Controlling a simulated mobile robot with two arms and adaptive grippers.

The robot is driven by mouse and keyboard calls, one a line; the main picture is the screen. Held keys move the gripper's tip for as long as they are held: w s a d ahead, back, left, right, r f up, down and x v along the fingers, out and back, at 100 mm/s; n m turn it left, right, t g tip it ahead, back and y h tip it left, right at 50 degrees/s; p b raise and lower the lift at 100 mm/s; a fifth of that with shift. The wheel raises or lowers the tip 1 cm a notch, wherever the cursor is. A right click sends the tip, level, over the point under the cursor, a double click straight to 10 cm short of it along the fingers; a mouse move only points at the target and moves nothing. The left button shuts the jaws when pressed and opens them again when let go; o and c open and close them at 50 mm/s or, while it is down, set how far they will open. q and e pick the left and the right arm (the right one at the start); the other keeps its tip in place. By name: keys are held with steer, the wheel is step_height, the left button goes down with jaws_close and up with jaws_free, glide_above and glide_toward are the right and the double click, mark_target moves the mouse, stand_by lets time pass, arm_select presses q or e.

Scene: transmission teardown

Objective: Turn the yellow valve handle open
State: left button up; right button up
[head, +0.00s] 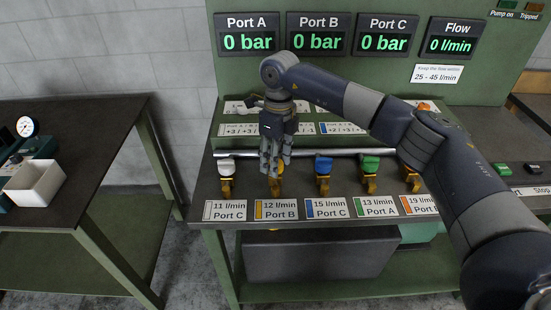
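The yellow valve handle (281,168) is on the second brass valve from the left, behind a label reading 12 l/min Port B (276,209). It is mostly hidden by my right gripper (273,171). The gripper points down, with its fingertips in front of or around the handle; I cannot tell whether they touch it or how far apart they are. The handle's angle is hidden too. My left gripper is not in view.
White (226,167), blue (323,165) and green (370,164) valve handles stand in the same row. My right arm covers part of the right side. Displays for Port A (249,41), Port B, Port C and Flow all read 0. A side table (80,125) stands left.

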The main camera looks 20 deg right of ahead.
steer(key=shift+o, duration=0.8)
steer(key=shift+r, duration=0.15)
step_height(320, 180, up, 12)
steer(key=shift+w+d, duration=0.3)
steer(key=shift+d, duration=0.05)
